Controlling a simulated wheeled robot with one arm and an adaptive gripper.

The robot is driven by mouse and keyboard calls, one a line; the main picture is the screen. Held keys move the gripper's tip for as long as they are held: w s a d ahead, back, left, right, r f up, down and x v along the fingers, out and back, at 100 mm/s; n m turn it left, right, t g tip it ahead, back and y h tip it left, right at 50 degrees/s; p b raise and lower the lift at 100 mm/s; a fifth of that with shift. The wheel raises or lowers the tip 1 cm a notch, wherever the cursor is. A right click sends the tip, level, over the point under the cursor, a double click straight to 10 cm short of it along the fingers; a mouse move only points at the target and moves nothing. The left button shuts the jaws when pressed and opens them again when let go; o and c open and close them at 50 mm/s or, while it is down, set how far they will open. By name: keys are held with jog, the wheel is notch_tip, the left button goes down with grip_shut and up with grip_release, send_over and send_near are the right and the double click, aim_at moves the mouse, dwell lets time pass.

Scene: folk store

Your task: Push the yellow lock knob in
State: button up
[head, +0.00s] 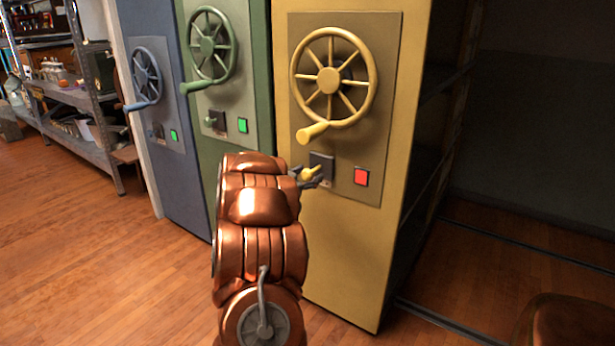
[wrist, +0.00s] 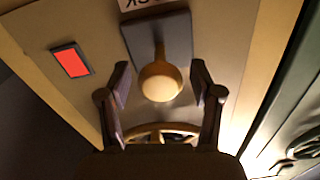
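The yellow lock knob (head: 311,173) sticks out from a dark square plate (head: 322,163) on the yellow cabinet (head: 350,235), below its yellow handwheel. In the wrist view the rounded knob (wrist: 161,82) faces me on its stem, in front of the dark plate (wrist: 178,35). My gripper (wrist: 160,84) is open, with one finger on each side of the knob and a visible gap to each. In the head view my gripper (head: 308,180) is small and partly hidden behind my copper-coloured arm.
A lit red square (head: 361,177) sits right of the knob; it also shows in the wrist view (wrist: 71,61). The yellow handwheel (head: 333,78) and its handle (head: 312,132) are above. Green (head: 243,125) and blue cabinets with green lights stand left. Floor rails run at right.

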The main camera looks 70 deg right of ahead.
grip_shut()
dwell(0.3)
